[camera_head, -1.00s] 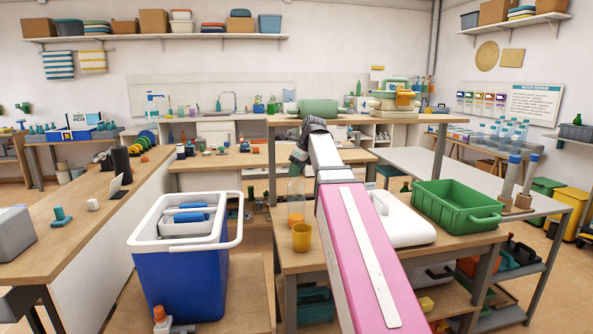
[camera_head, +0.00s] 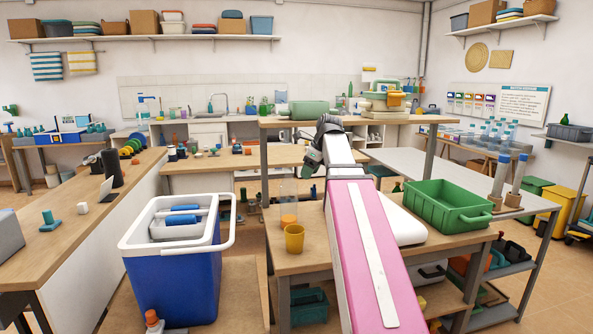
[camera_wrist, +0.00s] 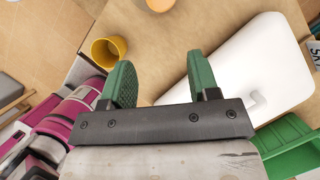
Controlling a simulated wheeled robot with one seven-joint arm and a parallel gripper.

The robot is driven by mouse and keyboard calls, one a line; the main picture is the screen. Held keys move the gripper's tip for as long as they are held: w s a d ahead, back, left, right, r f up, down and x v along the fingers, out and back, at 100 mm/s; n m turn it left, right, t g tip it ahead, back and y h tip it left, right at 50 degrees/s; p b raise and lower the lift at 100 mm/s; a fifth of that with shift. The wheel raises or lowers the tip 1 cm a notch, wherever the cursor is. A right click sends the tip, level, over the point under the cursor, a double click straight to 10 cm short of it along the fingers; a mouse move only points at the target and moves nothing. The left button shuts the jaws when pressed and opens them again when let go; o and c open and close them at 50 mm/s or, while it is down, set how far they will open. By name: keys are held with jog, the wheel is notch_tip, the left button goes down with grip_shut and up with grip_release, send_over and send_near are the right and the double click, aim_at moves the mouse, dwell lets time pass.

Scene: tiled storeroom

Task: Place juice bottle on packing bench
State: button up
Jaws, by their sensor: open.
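A clear bottle with orange juice in its lower part (camera_head: 288,219) stands upright on the wooden two-level bench (camera_head: 310,262), just behind a yellow cup. In the wrist view an orange round shape at the top edge (camera_wrist: 160,4) looks like this bottle, mostly cut off. My gripper (camera_head: 309,168) is above the bench, to the right of the bottle and apart from it. In the wrist view my gripper's green fingers (camera_wrist: 160,68) are spread, with only bare wood between them. No label shows which bench is the packing bench.
The yellow cup (camera_head: 294,239) stands in front of the bottle; a white rounded case (camera_wrist: 250,70) and a green crate (camera_head: 447,211) are to the right. The raised shelf (camera_head: 345,120) holds a green canister (camera_head: 308,109). A blue cooler (camera_head: 172,282) stands at left.

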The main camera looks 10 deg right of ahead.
jog(key=shift+s+d, duration=1.25)
jog(key=shift+d, duration=0.3)
